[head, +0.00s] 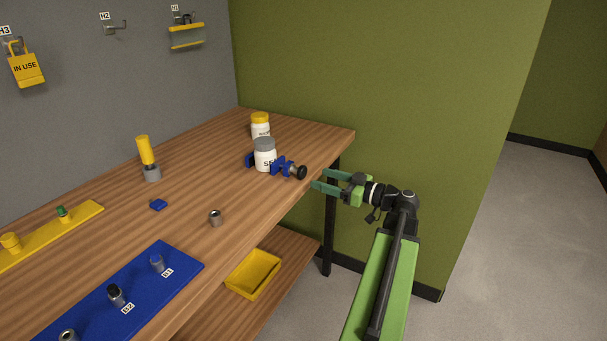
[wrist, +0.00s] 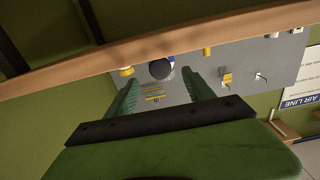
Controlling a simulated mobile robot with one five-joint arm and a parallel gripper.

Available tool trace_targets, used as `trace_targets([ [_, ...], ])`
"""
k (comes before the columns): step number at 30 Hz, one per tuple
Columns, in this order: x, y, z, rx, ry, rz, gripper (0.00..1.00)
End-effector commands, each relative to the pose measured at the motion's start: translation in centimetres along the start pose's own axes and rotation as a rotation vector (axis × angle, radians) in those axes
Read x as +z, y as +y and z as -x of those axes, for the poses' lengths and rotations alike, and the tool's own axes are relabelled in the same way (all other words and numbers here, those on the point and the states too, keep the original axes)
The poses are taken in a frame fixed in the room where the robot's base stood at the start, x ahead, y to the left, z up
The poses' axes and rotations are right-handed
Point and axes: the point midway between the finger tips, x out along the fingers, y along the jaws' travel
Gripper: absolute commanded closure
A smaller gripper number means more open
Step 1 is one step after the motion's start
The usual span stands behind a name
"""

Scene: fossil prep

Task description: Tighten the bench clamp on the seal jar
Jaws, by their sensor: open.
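The seal jar (head: 265,157) is white with a grey lid and stands upright near the bench's right edge in the head view. The blue bench clamp (head: 280,165) sits around it, with jaws on both sides. Its round black knob (head: 302,172) points toward the bench edge. My gripper (head: 318,179) is open and empty, just off the bench edge, with its fingertips a short way right of the knob. In the wrist view, the dark knob (wrist: 160,69) shows between the fingertips of my gripper (wrist: 160,77) and hides most of the clamp.
A yellow-lidded white jar (head: 260,127) stands behind the seal jar. A yellow-topped tool (head: 148,158), a small blue block (head: 158,204) and a metal cup (head: 215,217) lie leftward. A blue mat (head: 185,265) is nearer. A yellow bin (head: 253,274) is on the lower shelf.

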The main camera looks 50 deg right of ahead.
Motion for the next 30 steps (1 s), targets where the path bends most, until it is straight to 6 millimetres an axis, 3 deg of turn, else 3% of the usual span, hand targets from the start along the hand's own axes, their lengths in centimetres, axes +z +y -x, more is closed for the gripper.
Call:
trace_targets([
  [3,0.0,0.0,-3.0,-0.003,0.000,0.000,0.38],
  [9,0.0,0.1,-6.4,0.000,0.000,0.000,0.38],
  [21,0.0,0.1,-7.5,0.002,0.000,-0.001,0.38],
  [30,0.0,0.1,-7.4,0.002,0.000,-0.001,0.76],
])
